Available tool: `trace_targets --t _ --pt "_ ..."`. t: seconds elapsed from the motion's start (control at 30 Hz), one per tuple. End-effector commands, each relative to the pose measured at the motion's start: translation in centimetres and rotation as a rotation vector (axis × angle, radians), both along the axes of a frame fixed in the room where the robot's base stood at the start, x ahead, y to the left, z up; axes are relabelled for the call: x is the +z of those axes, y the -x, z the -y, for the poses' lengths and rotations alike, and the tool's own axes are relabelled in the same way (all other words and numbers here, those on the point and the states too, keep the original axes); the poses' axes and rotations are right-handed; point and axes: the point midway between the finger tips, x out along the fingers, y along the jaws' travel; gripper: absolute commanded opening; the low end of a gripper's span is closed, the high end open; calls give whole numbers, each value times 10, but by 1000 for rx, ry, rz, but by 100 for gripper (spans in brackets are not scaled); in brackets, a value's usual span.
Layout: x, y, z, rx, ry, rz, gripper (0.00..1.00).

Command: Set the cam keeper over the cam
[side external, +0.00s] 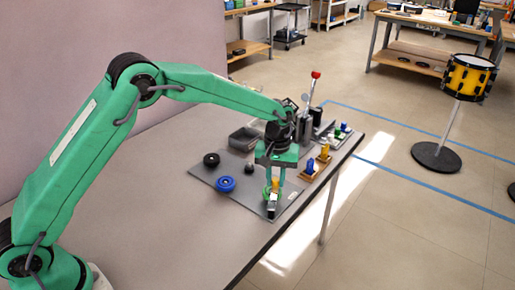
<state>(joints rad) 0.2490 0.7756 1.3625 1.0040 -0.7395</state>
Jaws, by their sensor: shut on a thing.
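My green gripper (273,187) points down over the front right part of the grey mat. It is shut on a small piece with yellow (275,183) showing between the fingers, which I take to be the cam keeper. The fingers hide most of it. A small dark and pale upright part (272,207) is directly below the fingertips near the mat's front edge; it may be the cam. I cannot tell whether the held piece touches it.
On the grey mat (237,200) are a blue wheel (225,184), a black ring (211,159) and a small dark knob (249,169). A grey tray (243,138) sits behind. Blocks with blue (310,166) and yellow (324,151) pegs line the right edge. A red-knobbed lever (315,75) stands farther back.

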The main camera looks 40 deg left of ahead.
Motion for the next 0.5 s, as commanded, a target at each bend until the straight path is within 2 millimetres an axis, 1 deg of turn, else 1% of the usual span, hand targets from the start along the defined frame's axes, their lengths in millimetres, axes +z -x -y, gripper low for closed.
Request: trace_targets --t 0.23,0.5 --pt "2 3 -7 95 1 3 0" --pt "1 4 -8 116 0 1 0"
